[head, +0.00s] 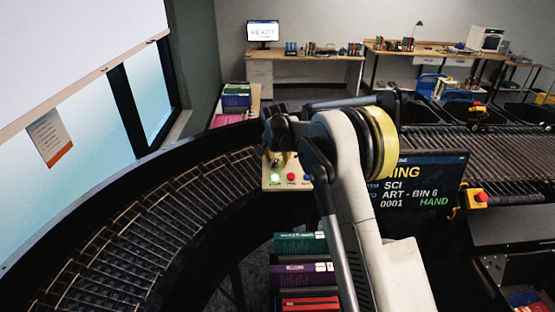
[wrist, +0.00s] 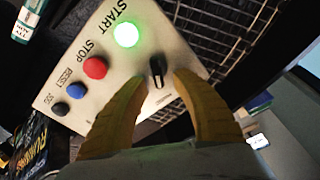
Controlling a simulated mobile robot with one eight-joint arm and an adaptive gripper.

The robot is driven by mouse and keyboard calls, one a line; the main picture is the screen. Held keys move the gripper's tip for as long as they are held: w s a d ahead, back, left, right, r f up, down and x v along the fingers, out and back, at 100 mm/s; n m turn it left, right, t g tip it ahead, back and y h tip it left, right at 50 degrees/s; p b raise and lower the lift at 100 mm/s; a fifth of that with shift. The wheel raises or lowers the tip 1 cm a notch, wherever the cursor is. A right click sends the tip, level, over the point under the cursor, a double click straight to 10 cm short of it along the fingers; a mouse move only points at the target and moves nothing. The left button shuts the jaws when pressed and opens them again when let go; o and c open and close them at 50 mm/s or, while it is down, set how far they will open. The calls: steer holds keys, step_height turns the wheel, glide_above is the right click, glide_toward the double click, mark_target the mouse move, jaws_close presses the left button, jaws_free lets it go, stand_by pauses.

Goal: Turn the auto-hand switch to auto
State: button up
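The auto-hand switch is a small black knob (wrist: 157,68) on a pale control panel (wrist: 75,75), beside the lit green START button (wrist: 126,34). My gripper (wrist: 161,82) is open, with its two yellow fingers on either side of the switch. A gap shows on both sides, and I cannot tell if either finger touches it. The switch labels are too small or covered to read. In the head view the panel (head: 272,187) shows left of my arm, which hides the switch. The display screen (head: 453,170) reads HAND in green.
The red STOP button (wrist: 95,68), blue RESET button (wrist: 76,90) and a black button (wrist: 61,109) sit close on the same panel. A curved roller conveyor (head: 130,225) runs left of it.

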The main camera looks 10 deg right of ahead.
jaws_close()
steer(key=shift+n+b, duration=0.4)
steer(key=shift+b, duration=0.05)
steer(key=shift+a+f+n+b, duration=0.15)
steer(key=shift+n+b, duration=0.8)
steer(key=shift+n, duration=0.15)
steer(key=n+b, duration=0.2)
steer(key=shift+w+a+n, duration=0.15)
steer(key=shift+a+n, duration=0.05)
steer(key=shift+n, duration=0.1)
steer(key=n, duration=0.1)
steer(key=n+b, duration=0.1)
steer(key=n, duration=0.1)
steer(key=shift+a+y+b, duration=0.25)
steer(key=shift+y+b, duration=0.05)
steer(key=shift+y, duration=0.1)
steer(key=shift+a+n+b, duration=0.25)
steer(key=shift+n+b, duration=0.3)
steer(key=shift+n, duration=1.15)
